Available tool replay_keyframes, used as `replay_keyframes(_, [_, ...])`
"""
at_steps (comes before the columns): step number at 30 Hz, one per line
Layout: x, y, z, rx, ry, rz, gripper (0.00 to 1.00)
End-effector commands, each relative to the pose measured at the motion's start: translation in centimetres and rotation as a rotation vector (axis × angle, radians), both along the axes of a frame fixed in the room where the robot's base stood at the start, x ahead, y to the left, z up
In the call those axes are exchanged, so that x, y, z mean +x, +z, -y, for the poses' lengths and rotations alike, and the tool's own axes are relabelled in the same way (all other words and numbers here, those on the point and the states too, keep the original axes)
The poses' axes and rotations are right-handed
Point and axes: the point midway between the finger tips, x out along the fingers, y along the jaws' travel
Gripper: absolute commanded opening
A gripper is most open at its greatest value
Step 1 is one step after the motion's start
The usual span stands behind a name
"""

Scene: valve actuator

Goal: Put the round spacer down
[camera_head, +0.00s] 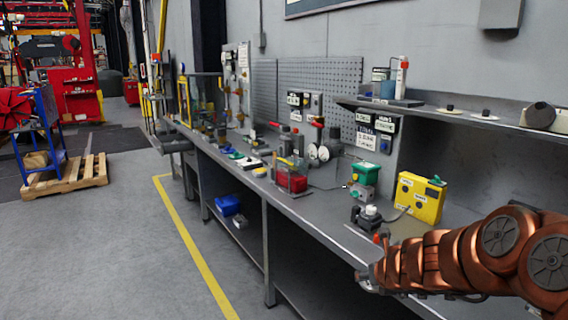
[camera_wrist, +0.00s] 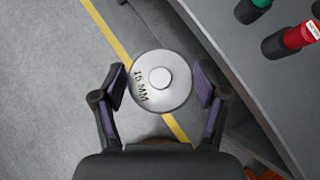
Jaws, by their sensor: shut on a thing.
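The round spacer (camera_wrist: 150,97) is a silvery disc with a pale raised centre and the marking "15 MM". It shows in the wrist view, held between the two fingers of my gripper (camera_wrist: 160,88), which are shut on it from left and right. Beneath it are the grey floor and a yellow line; the bench edge is to the right, so the spacer appears beyond the bench top in this view. In the head view my gripper (camera_head: 368,283) is at the front edge of the bench, mostly hidden by my arm, and I cannot make out the spacer there.
The long grey workbench (camera_head: 350,245) carries a yellow box (camera_head: 420,198), a green-topped valve unit (camera_head: 365,180) and a red container (camera_head: 292,182). A shelf (camera_head: 450,120) at the right holds small discs. In the wrist view a red cylinder (camera_wrist: 288,40) lies at upper right.

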Motion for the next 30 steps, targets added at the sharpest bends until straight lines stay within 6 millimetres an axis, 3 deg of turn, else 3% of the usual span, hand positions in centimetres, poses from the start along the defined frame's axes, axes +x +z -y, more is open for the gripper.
replay_keyframes(18, [0.8, 0.6, 1.2, -0.004, 0.008, 0.001, 0.31])
replay_keyframes(30, [2.3, 1.6, 3.5, 0.000, 0.034, 0.003, 0.31])
